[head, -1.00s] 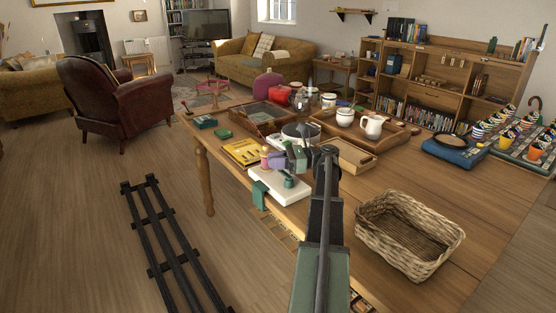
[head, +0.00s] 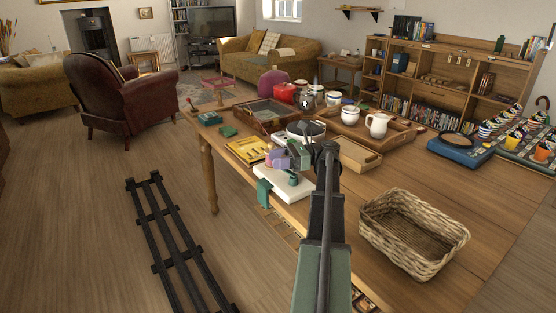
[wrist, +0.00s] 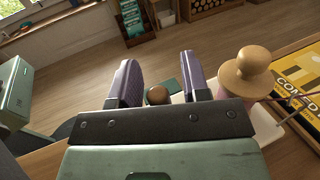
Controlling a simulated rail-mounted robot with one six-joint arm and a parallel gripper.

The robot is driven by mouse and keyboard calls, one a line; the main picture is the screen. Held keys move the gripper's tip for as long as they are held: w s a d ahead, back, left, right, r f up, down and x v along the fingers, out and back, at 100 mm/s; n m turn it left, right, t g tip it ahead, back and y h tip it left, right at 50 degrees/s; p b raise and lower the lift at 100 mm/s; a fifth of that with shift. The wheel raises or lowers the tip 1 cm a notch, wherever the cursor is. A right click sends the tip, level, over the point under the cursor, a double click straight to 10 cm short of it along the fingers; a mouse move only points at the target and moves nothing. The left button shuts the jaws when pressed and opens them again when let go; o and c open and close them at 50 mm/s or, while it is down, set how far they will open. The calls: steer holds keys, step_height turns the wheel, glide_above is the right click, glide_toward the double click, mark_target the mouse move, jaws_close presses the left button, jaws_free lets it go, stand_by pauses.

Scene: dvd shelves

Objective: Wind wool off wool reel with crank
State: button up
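The wool winder has a white base (head: 283,186) with a green clamp (head: 264,193) at the table's near edge. In the wrist view its pink reel (wrist: 252,85) with a wooden top (wrist: 247,62) stands upright to the right of my gripper. My gripper (wrist: 158,62) is open, with its two purple fingers apart. A round brown knob (wrist: 158,95), apparently the crank's handle, shows between the fingers with gaps on both sides. In the head view my gripper (head: 280,158) is over the winder and hides much of the reel.
A yellow book (head: 247,150) lies left of the winder. A wicker basket (head: 413,233) stands to the right, and a wooden tray (head: 358,157) lies behind my arm. The table between basket and tray is clear. A dark slatted rack (head: 172,240) is on the floor.

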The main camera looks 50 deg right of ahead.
step_height(320, 180, up, 20)
steer(key=p, duration=2)
